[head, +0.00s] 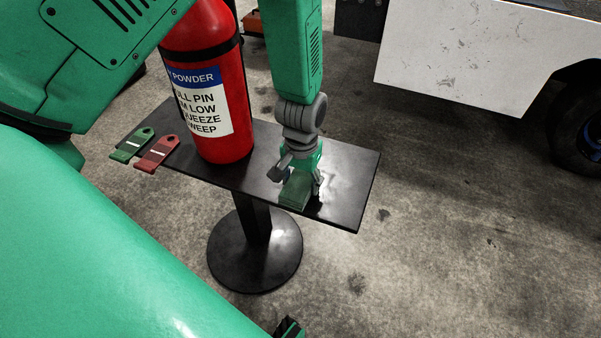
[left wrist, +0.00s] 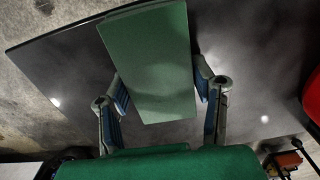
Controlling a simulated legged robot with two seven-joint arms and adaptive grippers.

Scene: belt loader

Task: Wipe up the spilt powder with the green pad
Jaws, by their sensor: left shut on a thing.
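The green pad (head: 295,192) is a flat dark green block at the front edge of a small black table (head: 358,185). My left gripper (head: 299,176) reaches down from above and is shut on the pad. In the left wrist view the pad (left wrist: 155,65) sits between the two fingers (left wrist: 163,92), with the tabletop behind it. A pale, bright patch shows on the tabletop just right of the gripper in the head view; I cannot tell powder from glare there. My right gripper cannot be made out.
A red fire extinguisher (head: 206,80) stands on the table left of my left gripper. A green tag (head: 132,145) and a red tag (head: 157,153) lie at the table's left end. The table's right end is clear. A white vehicle (head: 460,55) stands behind.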

